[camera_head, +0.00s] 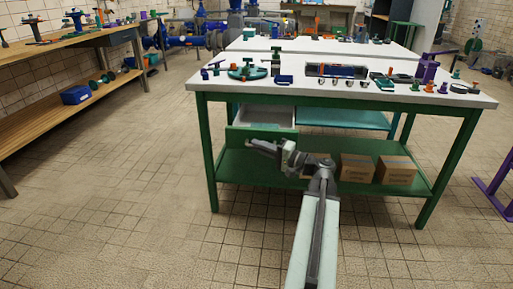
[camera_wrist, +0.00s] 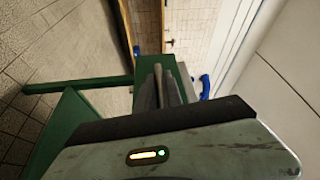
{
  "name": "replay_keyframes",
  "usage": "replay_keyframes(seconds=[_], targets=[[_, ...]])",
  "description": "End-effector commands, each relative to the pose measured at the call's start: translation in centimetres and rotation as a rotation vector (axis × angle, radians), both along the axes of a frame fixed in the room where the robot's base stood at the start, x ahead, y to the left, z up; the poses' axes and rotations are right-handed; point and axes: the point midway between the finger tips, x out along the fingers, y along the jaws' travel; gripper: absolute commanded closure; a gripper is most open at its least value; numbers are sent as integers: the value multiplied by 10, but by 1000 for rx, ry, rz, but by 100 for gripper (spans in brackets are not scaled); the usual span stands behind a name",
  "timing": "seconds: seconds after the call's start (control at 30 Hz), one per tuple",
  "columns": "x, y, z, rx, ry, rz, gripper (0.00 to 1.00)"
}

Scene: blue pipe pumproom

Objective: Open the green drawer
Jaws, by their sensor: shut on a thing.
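The green drawer (camera_head: 262,132) is under the left part of the green-framed table (camera_head: 340,98). It stands out from the table front, and its pale inside shows from above, so it is at least partly open. My gripper (camera_head: 256,143) is at the drawer's front panel, low on its near side. In the wrist view my gripper (camera_wrist: 162,72) has its fingers close together against a green surface. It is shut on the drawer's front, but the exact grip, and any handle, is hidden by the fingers.
Several cardboard boxes (camera_head: 357,168) sit on the table's lower shelf. Tools and small parts, including a toolbox-like tray (camera_head: 337,71), lie on the tabletop. A wooden bench (camera_head: 70,62) stands at the left. The tiled floor (camera_head: 130,190) between is clear.

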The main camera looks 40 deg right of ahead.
Motion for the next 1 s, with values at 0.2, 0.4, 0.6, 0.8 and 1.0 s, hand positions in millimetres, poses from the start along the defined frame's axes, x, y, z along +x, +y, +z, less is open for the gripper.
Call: replay_keyframes(seconds=[0.2, 0.4, 0.6, 0.8, 1.0], targets=[[0, 0, 1, 1, -1, 3, 100], [-1, 0, 1, 1, -1, 2, 68], [-1, -1, 0, 0, -1, 0, 68], [-13, -5, -1, 0, -1, -2, 68], [-52, -16, -4, 0, 0, -3, 68]])
